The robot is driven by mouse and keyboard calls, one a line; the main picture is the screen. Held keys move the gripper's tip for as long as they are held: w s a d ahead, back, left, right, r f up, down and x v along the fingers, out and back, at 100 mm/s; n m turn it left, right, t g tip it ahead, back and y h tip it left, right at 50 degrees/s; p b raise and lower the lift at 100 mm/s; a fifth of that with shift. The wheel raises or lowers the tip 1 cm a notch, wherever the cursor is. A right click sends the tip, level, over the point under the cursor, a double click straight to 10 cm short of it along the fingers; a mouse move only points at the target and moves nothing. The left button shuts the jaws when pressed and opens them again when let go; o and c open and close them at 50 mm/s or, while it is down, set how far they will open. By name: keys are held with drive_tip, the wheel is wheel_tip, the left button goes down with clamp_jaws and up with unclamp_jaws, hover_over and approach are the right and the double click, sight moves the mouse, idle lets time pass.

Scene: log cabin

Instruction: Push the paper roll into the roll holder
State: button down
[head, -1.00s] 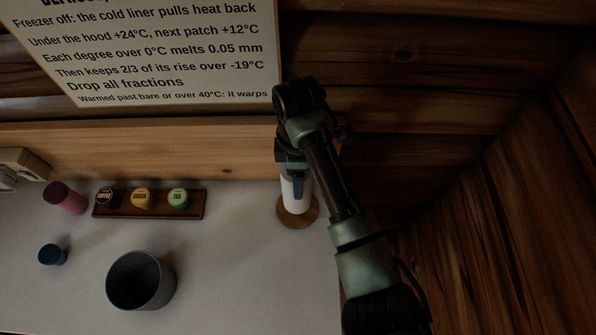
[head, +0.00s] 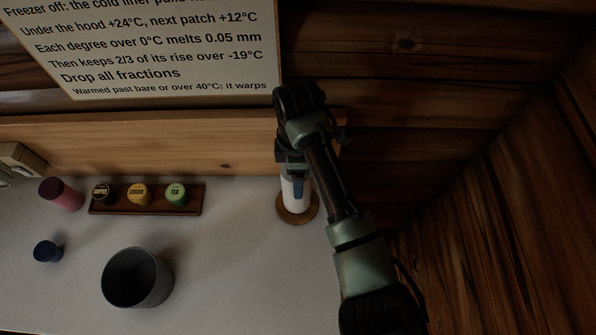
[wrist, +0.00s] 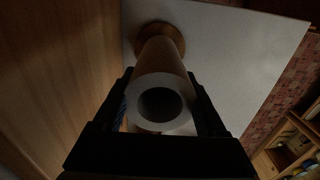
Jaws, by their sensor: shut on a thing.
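The white paper roll (head: 296,194) stands roughly upright over a round wooden base (head: 297,218), which looks like the roll holder's foot. In the wrist view the roll (wrist: 164,58) shows its dark hollow core facing the camera, and its far end meets the round base (wrist: 142,36). Whether it touches the base, and any post inside it, I cannot tell. My gripper (head: 297,187) comes down from above and is shut on the roll. In the wrist view the fingers of my gripper (wrist: 160,80) lie along both sides of the roll.
A rack (head: 148,207) with coffee, cocoa and tea jars, a pink cylinder (head: 62,195), a small blue one (head: 48,251) and a grey pot (head: 136,280) stand left on the pale counter (head: 225,270). A wooden backboard (head: 150,145) runs close behind the roll.

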drive_tip(key=shift+f+b, duration=0.45)
drive_tip(key=shift+f, duration=0.3)
unclamp_jaws()
wheel_tip(320, 180, up, 13)
drive_tip(key=p, duration=0.1)
idle(0.7)
